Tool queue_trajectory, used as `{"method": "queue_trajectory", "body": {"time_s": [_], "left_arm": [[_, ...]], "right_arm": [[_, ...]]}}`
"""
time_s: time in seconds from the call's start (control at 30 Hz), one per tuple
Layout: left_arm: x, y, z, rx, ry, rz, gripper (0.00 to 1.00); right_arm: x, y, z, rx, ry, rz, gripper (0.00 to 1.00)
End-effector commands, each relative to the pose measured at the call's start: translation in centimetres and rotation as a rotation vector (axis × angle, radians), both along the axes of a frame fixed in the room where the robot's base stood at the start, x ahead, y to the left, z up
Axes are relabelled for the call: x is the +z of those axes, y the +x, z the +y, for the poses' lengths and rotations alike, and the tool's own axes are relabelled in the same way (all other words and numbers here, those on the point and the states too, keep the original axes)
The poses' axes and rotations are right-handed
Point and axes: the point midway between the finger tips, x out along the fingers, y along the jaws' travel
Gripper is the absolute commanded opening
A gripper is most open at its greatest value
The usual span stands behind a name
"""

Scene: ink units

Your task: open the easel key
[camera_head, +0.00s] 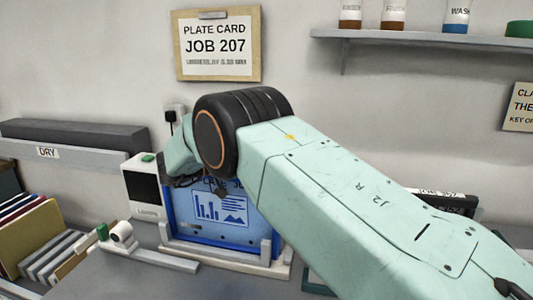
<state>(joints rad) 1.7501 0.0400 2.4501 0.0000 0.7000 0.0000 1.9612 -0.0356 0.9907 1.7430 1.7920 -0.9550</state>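A blue-framed plate (215,254) with a chart print stands upright in a pale easel-like stand (262,268) at the centre left. A small white fitting with a round end and a green part (120,233) sits at the stand's left front; I cannot tell whether it is the easel key. My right arm reaches in from the right, and its black joint is above the plate. My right gripper (221,191) is mostly hidden; small dark parts show in front of the plate's top, and its opening cannot be seen. My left gripper is not in view.
A white box with a green button (146,187) stands left of the plate. A grey tray labelled DRY (60,153) and a rack of boards (40,240) are at the left. A shelf (430,42) with bottles is at the upper right. My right arm covers much of the bench.

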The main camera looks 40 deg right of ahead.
Motion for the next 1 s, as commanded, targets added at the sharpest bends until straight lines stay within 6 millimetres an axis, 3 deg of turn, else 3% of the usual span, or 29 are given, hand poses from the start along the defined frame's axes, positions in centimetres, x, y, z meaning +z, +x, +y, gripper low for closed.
{"method": "queue_trajectory", "body": {"time_s": [0.37, 0.4, 0.63, 1.0], "left_arm": [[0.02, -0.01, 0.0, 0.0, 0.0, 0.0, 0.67], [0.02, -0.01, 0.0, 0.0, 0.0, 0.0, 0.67], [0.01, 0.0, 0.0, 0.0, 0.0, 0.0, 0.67], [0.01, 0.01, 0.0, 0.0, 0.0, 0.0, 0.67]], "right_arm": [[0.51, 0.3, 0.06, 0.003, -0.008, -0.009, 0.0], [0.52, 0.31, 0.05, 0.002, -0.008, -0.009, 0.19], [0.29, 0.33, -0.05, -0.001, -0.004, -0.005, 0.39], [0.12, 0.39, 0.27, -0.002, -0.003, -0.002, 0.4]]}}
